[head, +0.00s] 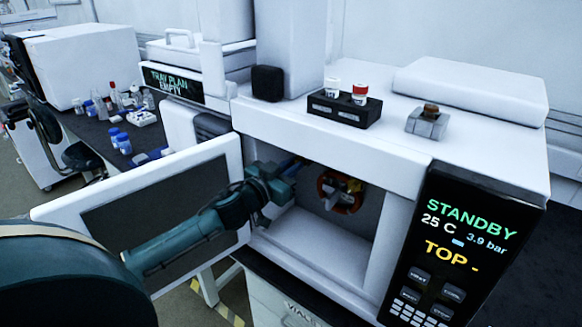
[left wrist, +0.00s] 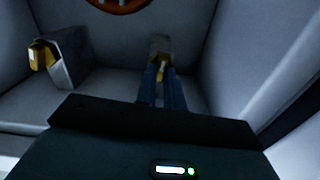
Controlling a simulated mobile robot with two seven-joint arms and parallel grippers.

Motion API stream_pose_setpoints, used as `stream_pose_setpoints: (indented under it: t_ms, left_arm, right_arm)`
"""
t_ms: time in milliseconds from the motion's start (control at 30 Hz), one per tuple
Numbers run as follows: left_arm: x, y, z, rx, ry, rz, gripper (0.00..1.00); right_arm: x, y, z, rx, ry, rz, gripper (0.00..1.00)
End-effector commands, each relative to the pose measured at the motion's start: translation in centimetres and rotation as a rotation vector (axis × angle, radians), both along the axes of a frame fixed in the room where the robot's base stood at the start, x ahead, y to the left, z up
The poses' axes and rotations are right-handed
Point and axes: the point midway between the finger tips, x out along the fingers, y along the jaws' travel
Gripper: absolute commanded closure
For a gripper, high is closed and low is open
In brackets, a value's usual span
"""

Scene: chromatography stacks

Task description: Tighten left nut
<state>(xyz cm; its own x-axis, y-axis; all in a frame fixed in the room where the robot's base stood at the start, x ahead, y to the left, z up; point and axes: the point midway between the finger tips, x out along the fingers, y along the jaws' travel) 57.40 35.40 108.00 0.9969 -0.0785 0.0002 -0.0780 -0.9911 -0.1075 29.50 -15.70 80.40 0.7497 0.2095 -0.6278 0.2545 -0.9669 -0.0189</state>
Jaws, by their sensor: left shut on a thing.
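The instrument's compartment (head: 310,240) stands open in the head view. My left arm reaches into it from the left. My left gripper (head: 292,165) is near the compartment's upper left; it also shows in the left wrist view (left wrist: 161,88). Its blue fingers are shut on a small yellowish nut (left wrist: 161,70), mostly hidden between them, in front of a grey block (left wrist: 160,45). A second yellow fitting (left wrist: 42,54) on a grey block is apart at the left of the wrist view. My right gripper is not in view.
The white door (head: 75,208) is swung open beside my left arm. An orange-red ring (head: 325,186) is on the compartment's back, near the fittings. The compartment's floor looks clear. A black vial holder (head: 343,112) and a small grey block (head: 428,124) stand on top.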

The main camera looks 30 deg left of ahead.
Motion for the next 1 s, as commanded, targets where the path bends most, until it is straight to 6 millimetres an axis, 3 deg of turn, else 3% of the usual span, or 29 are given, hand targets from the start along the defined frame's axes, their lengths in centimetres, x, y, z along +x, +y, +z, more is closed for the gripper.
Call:
stream_pose_setpoints:
  t_ms: [1000]
  left_arm:
    - [-0.04,-0.36,-0.28,0.903,-0.07,-0.001,1.0]
  right_arm:
    - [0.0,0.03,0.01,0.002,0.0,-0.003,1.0]
